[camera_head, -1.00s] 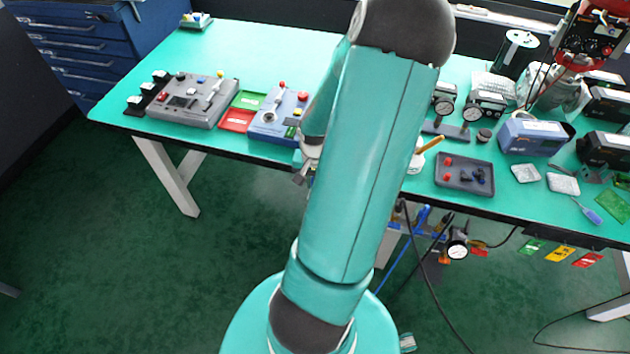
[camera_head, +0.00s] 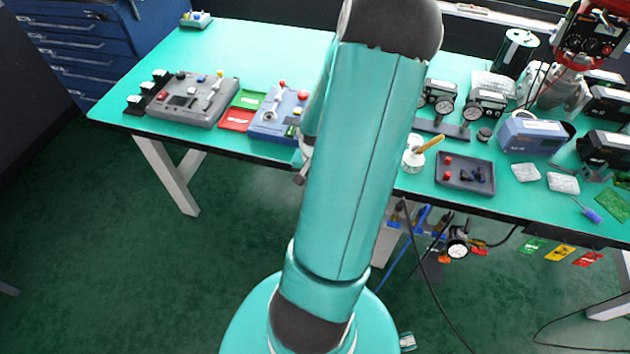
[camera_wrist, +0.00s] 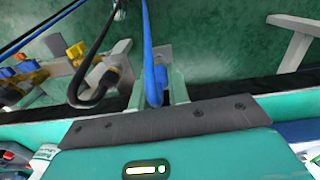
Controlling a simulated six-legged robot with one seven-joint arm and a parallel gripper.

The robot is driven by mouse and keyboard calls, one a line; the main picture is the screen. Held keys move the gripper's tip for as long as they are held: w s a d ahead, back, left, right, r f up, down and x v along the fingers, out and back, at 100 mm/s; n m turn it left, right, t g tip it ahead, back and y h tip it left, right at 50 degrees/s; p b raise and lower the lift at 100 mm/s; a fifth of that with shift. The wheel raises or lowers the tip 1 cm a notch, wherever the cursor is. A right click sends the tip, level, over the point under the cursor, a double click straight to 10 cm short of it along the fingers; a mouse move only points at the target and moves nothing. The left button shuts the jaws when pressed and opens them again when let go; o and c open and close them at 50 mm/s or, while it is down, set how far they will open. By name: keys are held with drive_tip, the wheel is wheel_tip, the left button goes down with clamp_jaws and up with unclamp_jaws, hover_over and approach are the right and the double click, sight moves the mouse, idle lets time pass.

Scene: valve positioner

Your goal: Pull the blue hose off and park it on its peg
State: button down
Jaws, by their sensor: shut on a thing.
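In the wrist view, the blue hose (camera_wrist: 148,40) runs down from the top edge to between the fingers of my gripper (camera_wrist: 157,80). The gripper is shut on the hose's thicker blue end. A blue line also shows in the head view (camera_head: 394,266), below the table edge beside my arm. My arm hides the gripper's grip there. I cannot make out the peg, nor whether the hose end still touches a fitting.
In the wrist view, a black hose (camera_wrist: 90,70) and yellow-brass fittings (camera_wrist: 75,50) lie left of the gripper. In the head view, a gauge (camera_head: 457,249) hangs under the table edge. A parts tray (camera_head: 465,173) and a white pot (camera_head: 413,158) stand near that edge.

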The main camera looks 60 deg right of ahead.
drive_tip(key=shift+f, duration=0.45)
drive_tip(key=c, duration=1.3)
unclamp_jaws()
drive_tip(key=shift+o, duration=0.2)
wheel_tip(320, 180, up, 14)
drive_tip(key=shift+f, duration=0.1)
drive_tip(key=w+a+r+n+h, duration=0.1)
drive_tip(key=w+a+r+n, duration=0.35)
drive_tip(key=w+a, duration=0.3)
drive_tip(key=w+a+r+n+h, duration=0.2)
drive_tip(key=w+a+r+n, duration=0.3)
drive_tip(key=w, duration=0.4)
drive_tip(key=s+a+r+n+t+y, duration=0.1)
drive_tip(key=s+a+r+n+t, duration=0.1)
drive_tip(key=a, duration=0.6)
drive_tip(key=s+a+r+n+t+y, duration=0.1)
drive_tip(key=a+r, duration=0.3)
drive_tip(key=a, duration=0.4)
drive_tip(key=s+a+r+n+t+y, duration=0.1)
drive_tip(key=s+a+r+n+t, duration=0.1)
drive_tip(key=a, duration=0.5)
wheel_tip(320, 180, up, 2)
drive_tip(key=shift+s+a+r+n+t, duration=0.1)
drive_tip(key=shift+s+a+n+t, duration=0.25)
drive_tip(key=shift+s+n, duration=0.3)
